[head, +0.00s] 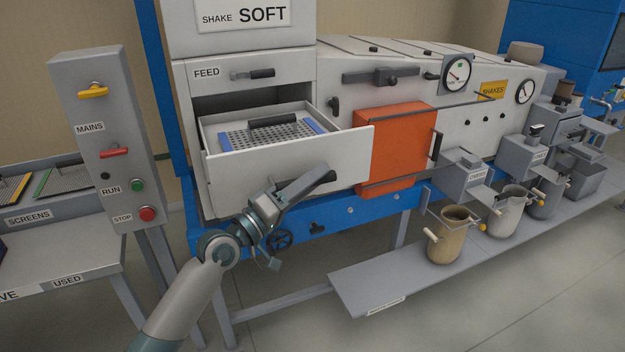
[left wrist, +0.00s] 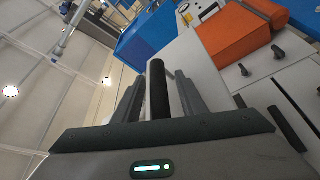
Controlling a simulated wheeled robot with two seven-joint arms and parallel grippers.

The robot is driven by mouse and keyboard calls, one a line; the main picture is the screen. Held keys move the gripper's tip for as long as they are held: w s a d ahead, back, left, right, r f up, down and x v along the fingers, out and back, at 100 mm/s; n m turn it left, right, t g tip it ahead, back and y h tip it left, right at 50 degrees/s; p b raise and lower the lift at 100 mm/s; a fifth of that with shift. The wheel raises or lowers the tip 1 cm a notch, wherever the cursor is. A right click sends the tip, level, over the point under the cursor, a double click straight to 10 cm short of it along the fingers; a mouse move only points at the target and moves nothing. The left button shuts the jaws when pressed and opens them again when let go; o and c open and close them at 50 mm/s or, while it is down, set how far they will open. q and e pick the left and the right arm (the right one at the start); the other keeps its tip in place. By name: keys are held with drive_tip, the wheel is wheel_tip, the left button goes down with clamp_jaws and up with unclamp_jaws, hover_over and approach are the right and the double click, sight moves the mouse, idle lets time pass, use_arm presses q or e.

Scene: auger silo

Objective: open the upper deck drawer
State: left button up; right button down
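The upper deck drawer (head: 349,155) is the pale drawer under the FEED label. It stands pulled well out of its grey housing, with a perforated tray (head: 262,136) inside. My left gripper (head: 300,193) is at the lower middle of the drawer's front, at its dark handle (head: 319,182). In the left wrist view the black handle bar (left wrist: 157,88) lies lengthwise between the two fingers of my left gripper (left wrist: 160,95). The fingers are close on both sides of it and look shut on it, though the contact itself is partly hidden. My right gripper is not in view.
An orange box (head: 393,148) stands just right of the drawer. A switch post (head: 105,140) is at the left. A low shelf with buckets (head: 452,237) runs along the right front.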

use_arm(q)
drive_tip(key=shift+a, duration=0.15)
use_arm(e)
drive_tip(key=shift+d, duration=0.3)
